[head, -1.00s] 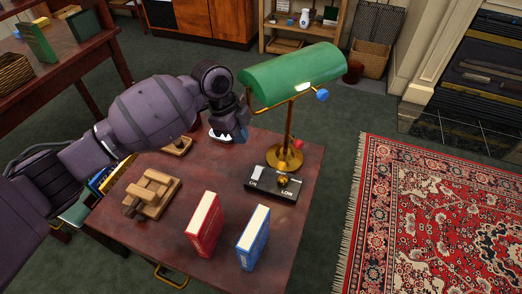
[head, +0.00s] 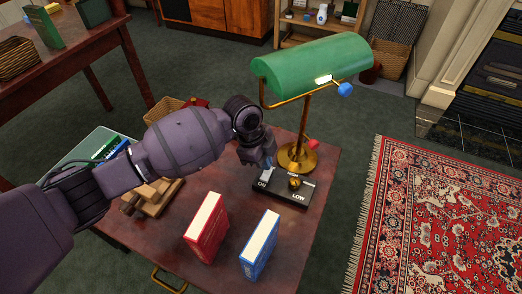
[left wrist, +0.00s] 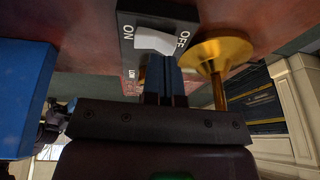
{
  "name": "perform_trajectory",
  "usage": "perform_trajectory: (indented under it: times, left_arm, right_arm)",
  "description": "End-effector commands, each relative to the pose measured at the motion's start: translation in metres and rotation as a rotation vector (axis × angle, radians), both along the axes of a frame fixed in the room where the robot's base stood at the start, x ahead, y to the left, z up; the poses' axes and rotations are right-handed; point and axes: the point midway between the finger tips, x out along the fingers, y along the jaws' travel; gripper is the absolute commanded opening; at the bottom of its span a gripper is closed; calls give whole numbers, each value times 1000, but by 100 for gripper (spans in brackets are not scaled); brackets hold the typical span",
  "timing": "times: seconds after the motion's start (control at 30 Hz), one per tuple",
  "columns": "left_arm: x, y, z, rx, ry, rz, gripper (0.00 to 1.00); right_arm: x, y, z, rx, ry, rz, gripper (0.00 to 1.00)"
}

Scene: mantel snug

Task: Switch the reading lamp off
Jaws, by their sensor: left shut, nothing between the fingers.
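The reading lamp's green shade (head: 312,70) stands on a brass base (head: 297,160) at the back right of the wooden desk. A bright patch glows under the shade. In front of the base is a black control box (head: 293,196) with a brass knob and a pale rocker switch, marked ON and OFF in the left wrist view. There the rocker (left wrist: 155,40) lies just beyond my fingertips. My left gripper (head: 267,166) is shut and empty, over the rocker end of the box. I cannot tell whether it touches the rocker. My right gripper is not in view.
A red book (head: 206,229) and a blue book (head: 260,245) stand in front of the box. A wooden object (head: 152,197) sits left, partly behind my arm. A blue knob (head: 345,89) and a red knob (head: 312,144) stick out from the lamp.

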Motion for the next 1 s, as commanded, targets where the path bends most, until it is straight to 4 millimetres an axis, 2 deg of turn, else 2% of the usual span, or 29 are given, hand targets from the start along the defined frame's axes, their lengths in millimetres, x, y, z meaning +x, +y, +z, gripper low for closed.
perform_trajectory:
  times: [0.03, 0.13, 0.37, 0.63, 0.87, 1.0]
  left_arm:
    - [0, -1, -10, -1, 6, -1, 0]
    - [1, -1, -15, -1, 3, -1, 0]
    - [3, -1, -16, 0, -1, -2, 0]
    - [4, -2, -16, 2, 6, -1, 0]
    - [9, -4, -25, 47, 112, 1, 0]
    - [12, -6, -27, 54, 129, 1, 0]
  right_arm:
    - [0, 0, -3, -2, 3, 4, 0]
    - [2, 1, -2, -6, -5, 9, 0]
    - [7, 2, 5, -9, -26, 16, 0]
    - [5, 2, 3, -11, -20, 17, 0]
    - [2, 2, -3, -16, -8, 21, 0]
    - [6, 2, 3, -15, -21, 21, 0]
